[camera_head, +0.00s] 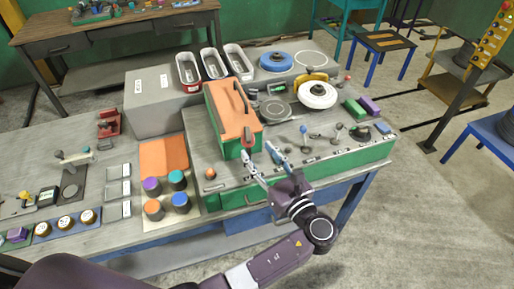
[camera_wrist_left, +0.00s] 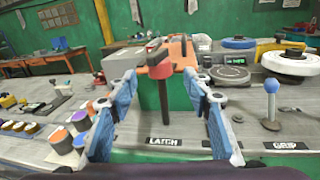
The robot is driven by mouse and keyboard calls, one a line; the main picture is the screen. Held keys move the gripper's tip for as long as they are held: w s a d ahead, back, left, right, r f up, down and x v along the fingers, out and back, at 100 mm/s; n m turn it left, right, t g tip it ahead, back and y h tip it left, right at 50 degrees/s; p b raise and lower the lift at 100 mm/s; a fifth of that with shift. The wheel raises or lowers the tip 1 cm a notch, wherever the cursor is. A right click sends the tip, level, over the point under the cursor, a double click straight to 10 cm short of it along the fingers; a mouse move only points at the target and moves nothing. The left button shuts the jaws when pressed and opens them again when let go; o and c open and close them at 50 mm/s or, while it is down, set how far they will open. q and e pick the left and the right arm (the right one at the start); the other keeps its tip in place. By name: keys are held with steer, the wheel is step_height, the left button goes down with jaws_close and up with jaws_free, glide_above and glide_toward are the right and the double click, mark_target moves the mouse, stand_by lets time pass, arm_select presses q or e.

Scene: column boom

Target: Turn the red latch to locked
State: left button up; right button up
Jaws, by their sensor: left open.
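My left gripper (camera_head: 260,155) is open just in front of the latch. In the left wrist view its blue fingers (camera_wrist_left: 160,90) stand on either side of the latch, apart from each other. I cannot tell whether they touch it. A LATCH label (camera_wrist_left: 164,142) is on the bench below. My right gripper is not in view.
A blue-topped knob (camera_wrist_left: 271,88) stands right of my left gripper by a GRIP label (camera_wrist_left: 285,146). White and blue discs (camera_head: 317,95) lie behind. Coloured cylinders (camera_head: 180,202) stand to the left, near an orange mat (camera_head: 163,155). An orange ball (camera_head: 210,174) lies near the front edge.

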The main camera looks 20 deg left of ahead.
mark_target(248, 141)
arm_select(q)
steer(key=a+f+m+t+h+b, duration=0.1)
steer(key=a+h+b, duration=0.1)
steer(key=a+f+m+t+h+b, duration=0.1)
steer(key=a+f+m+h+b, duration=0.1)
steer(key=shift+s+a+f+t+h, duration=0.1)
steer(key=shift+a+f+t+h, duration=0.1)
steer(key=shift+a+t+h, duration=0.1)
steer(key=s+r+m+t+h+b, duration=0.1)
steer(key=h, duration=0.1)
steer(key=s+d+r+m+t+h+b, duration=0.1)
steer(key=m+h, duration=0.1)
steer(key=shift+s+r+m+b, duration=0.1)
steer(key=shift+r+m+b, duration=0.2)
steer(key=shift+r, duration=0.1)
steer(key=shift+h, duration=0.5)
steer(key=w, duration=0.2)
steer(key=w+p, duration=0.1)
steer(key=w, duration=0.1)
steer(key=w+r+p, duration=0.1)
steer(key=w, duration=0.1)
steer(key=shift+w+a, duration=0.1)
steer(key=shift+a, duration=0.3)
steer(key=shift+w+a+f, duration=0.1)
steer(key=shift+w, duration=0.45)
